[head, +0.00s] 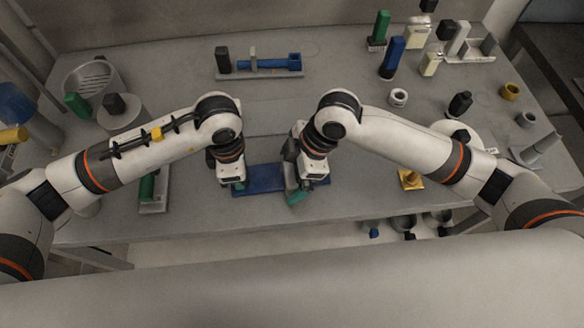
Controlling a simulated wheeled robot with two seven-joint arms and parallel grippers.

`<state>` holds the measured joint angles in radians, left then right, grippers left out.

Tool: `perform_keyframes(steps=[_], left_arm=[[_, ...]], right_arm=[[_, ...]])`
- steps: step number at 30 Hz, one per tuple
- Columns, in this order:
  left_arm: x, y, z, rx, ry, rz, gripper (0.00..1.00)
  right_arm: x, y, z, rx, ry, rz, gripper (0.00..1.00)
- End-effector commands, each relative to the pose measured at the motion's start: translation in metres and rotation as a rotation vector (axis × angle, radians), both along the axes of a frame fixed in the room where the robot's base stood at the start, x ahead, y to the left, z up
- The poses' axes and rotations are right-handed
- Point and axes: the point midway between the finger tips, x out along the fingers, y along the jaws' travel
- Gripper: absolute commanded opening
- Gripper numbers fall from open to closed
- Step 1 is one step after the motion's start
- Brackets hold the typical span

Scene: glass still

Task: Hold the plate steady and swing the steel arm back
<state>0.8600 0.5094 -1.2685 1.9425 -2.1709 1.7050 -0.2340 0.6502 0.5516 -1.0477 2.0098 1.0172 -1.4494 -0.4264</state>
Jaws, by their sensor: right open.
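A blue plate (262,178) lies flat near the front edge of the table, between my two grippers. A grey bar with a green end (297,198) shows at its right side, beside my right gripper; it may be the steel arm. My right gripper (303,187) points down over the plate's right part and is open. Its fingers are partly hidden by its own body, and I cannot tell if it touches the bar. My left gripper (235,188) points down at the plate's left end. Its fingertips are too small to tell whether they are open or touching.
A blue fixture on a grey base (267,64) stands at the back. Green (381,28) and blue (392,57) blocks stand at the back right. A yellow piece (411,180) lies right of my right gripper. A grey-and-green fixture (153,190) sits at the left. The table's middle is clear.

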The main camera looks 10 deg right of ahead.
Motion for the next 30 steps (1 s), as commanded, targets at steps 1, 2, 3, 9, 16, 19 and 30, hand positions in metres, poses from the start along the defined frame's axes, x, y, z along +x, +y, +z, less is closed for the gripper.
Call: perform_keyframes(steps=[1,2,3,9,16,19,30], left_arm=[[-0.001,0.001,-0.002,0.003,0.003,0.000,0.00],[-0.001,0.001,-0.002,0.003,0.003,-0.001,0.00],[-0.001,0.001,-0.002,0.003,0.003,-0.001,0.00],[-0.001,0.001,-0.002,0.003,0.003,-0.001,0.00],[-0.001,0.000,-0.002,0.003,0.004,-0.002,0.00],[-0.001,0.000,-0.002,0.003,0.004,-0.002,0.00],[-0.001,0.000,-0.002,0.003,0.004,-0.002,0.00]], right_arm=[[0.000,-0.001,0.002,0.000,-0.001,0.000,1.00],[0.001,-0.002,0.004,0.000,-0.002,0.000,1.00],[0.001,-0.003,0.007,0.000,-0.003,0.000,1.00],[0.002,-0.018,0.041,-0.001,-0.007,-0.002,1.00],[0.001,-0.036,0.085,0.000,-0.005,-0.001,1.00],[0.002,-0.041,0.098,-0.001,-0.005,-0.002,1.00],[0.001,-0.046,0.111,0.000,-0.001,-0.001,1.00]])
